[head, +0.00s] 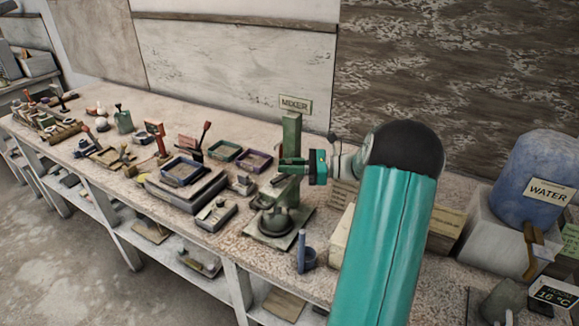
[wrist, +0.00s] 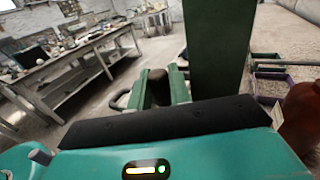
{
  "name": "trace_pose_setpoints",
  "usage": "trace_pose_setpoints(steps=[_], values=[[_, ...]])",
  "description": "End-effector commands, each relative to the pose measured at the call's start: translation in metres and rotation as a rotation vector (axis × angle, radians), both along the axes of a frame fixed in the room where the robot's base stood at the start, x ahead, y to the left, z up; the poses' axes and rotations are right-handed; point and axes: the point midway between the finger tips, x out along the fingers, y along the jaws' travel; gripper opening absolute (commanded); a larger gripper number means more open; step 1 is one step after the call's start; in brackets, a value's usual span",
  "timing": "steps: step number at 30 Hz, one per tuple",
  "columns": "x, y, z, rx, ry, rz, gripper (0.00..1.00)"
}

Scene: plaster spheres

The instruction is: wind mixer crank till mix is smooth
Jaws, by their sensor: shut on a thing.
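The mixer (head: 291,135) is a green upright post on a flat base near the bench's front edge, under a MIXER sign (head: 295,104). A dark rounded bowl (head: 276,221) sits at its foot; the mix inside cannot be made out. In the wrist view the green post (wrist: 219,45) rises close by on the right. My gripper (head: 291,168) is at mid-height on the post, reaching in from the right. In the wrist view its fingers are shut on a brown crank knob (wrist: 157,88). The rest of the crank is mostly hidden.
A blue WATER barrel (head: 545,175) stands at the right. Trays (head: 184,172), boxes and small tools crowd the bench to the left. Open floor lies in front.

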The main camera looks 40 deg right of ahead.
Motion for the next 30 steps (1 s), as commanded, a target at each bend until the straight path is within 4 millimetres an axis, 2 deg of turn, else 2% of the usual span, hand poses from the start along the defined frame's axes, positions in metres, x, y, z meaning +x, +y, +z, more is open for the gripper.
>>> trace_pose_setpoints(steps=[8,9,11,12,30], values=[[0.0001,-0.0004,0.0005,-0.001,-0.001,-0.001,0.00],[0.0001,-0.0004,0.0005,-0.001,-0.001,-0.001,0.25],[0.0001,-0.0003,0.0005,-0.001,-0.001,-0.001,0.37],[0.0002,-0.0004,0.0005,-0.001,-0.001,-0.002,0.39],[0.0008,-0.0013,0.0010,-0.002,-0.002,-0.011,0.39]])
